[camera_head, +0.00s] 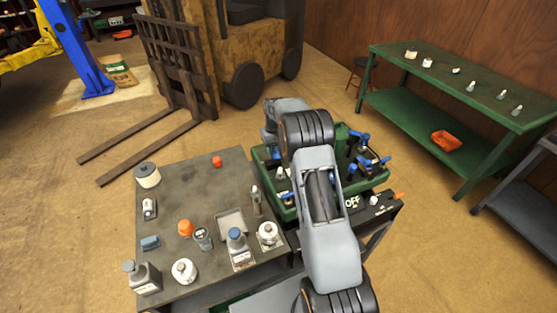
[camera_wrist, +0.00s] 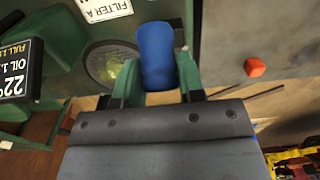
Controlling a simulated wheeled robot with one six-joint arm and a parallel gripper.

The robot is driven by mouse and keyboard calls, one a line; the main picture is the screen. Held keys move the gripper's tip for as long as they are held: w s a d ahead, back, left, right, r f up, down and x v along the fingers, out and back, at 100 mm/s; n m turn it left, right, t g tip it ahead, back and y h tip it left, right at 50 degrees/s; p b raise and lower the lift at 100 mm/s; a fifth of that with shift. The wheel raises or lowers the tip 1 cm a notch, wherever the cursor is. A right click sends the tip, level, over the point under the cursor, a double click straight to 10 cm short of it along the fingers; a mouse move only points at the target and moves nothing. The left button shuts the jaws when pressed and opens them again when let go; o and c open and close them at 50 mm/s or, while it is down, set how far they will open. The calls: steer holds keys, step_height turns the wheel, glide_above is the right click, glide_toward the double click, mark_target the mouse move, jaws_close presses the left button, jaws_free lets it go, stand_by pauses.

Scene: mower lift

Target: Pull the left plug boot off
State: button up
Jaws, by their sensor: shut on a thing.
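A blue, rounded piece that looks like the plug boot (camera_wrist: 157,57) sits between the fingers of my gripper (camera_wrist: 160,84) in the wrist view. The fingers are shut on it, one on each side. Behind it is a green surface with a round, clear-fronted window. I cannot tell whether the boot is still seated. In the head view, a blue piece (camera_head: 276,153) shows below my wrist at the left end of the green mower unit (camera_head: 264,180). My arm covers the middle of the unit and hides most of the gripper there.
Several blue-handled parts stand at the unit's right. A green bench (camera_head: 460,85) stands at right; a forklift behind.

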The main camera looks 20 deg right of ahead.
steer(key=shift+w+r+p, duration=0.2)
steer(key=shift+w+p, duration=0.45)
steer(key=shift+w, duration=0.95)
steer(key=shift+w+f+p, duration=0.2)
steer(key=shift+w+p, duration=0.05)
steer(key=shift+w, duration=0.5)
steer(key=shift+w+f+p, duration=0.15)
steer(key=shift+w+p, duration=0.1)
steer(key=shift+w, duration=0.45)
steer(key=o, duration=0.7)
step_height(320, 180, up, 7)
steer(key=p, duration=0.2)
steer(key=shift+p, duration=0.3)
